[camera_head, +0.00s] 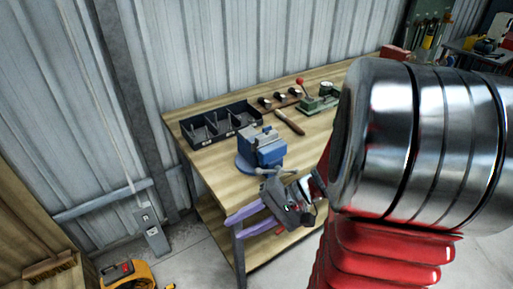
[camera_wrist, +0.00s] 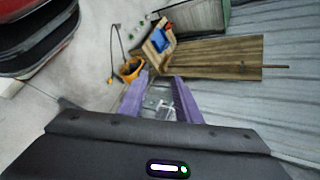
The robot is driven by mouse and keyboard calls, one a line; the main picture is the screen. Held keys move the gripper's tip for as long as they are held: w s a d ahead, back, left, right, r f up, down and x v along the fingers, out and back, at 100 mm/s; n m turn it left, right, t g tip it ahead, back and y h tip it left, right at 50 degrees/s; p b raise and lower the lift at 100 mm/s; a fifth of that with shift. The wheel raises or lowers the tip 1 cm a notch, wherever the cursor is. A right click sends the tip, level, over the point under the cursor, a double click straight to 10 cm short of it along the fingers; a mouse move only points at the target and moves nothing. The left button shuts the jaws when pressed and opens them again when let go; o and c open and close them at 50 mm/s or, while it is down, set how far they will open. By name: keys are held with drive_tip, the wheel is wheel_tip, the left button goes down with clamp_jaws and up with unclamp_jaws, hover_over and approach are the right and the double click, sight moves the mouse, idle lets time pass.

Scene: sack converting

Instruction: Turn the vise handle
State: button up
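The blue vise (camera_head: 262,150) stands on the front edge of the wooden workbench (camera_head: 215,165) in the head view. Its grey metal handle (camera_head: 268,172) shows at the vise's near end, partly hidden by my gripper. My gripper (camera_head: 233,228) is just below and in front of the vise, with its purple fingers pointing left. The fingers are apart. In the wrist view a gap shows between the fingers of my gripper (camera_wrist: 159,90). A pale T-shaped object (camera_wrist: 165,106) appears in that gap; I cannot tell whether it is the handle or something behind.
A black divided bin (camera_head: 222,125), a file (camera_head: 289,122) and a green tool with a red knob (camera_head: 318,101) are on the bench. A grey box (camera_head: 152,232) is by the corrugated wall.

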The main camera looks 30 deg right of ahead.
drive_tip(key=w+d+f+m+t, duration=0.1)
drive_tip(key=w+d+m+t, duration=0.1)
drive_tip(key=d+m+t, duration=0.3)
drive_tip(key=m+t+h, duration=0.8)
drive_tip(key=m+h, duration=0.1)
drive_tip(key=h, duration=0.1)
approach(291, 173)
drive_tip(key=s, duration=0.5)
drive_tip(key=shift+s+d+f, duration=0.1)
drive_tip(key=shift+s+d, duration=0.1)
drive_tip(key=shift+d, duration=0.25)
drive_tip(key=shift+w+y, duration=0.1)
drive_tip(key=shift+y, duration=0.2)
drive_tip(key=shift+w+a, duration=0.15)
drive_tip(key=shift+w, duration=3.25)
drive_tip(key=shift+w+a, duration=0.1)
drive_tip(key=shift+w, duration=3.35)
drive_tip(key=shift+c, duration=0.5)
clamp_jaws()
drive_tip(key=shift+f, duration=0.1)
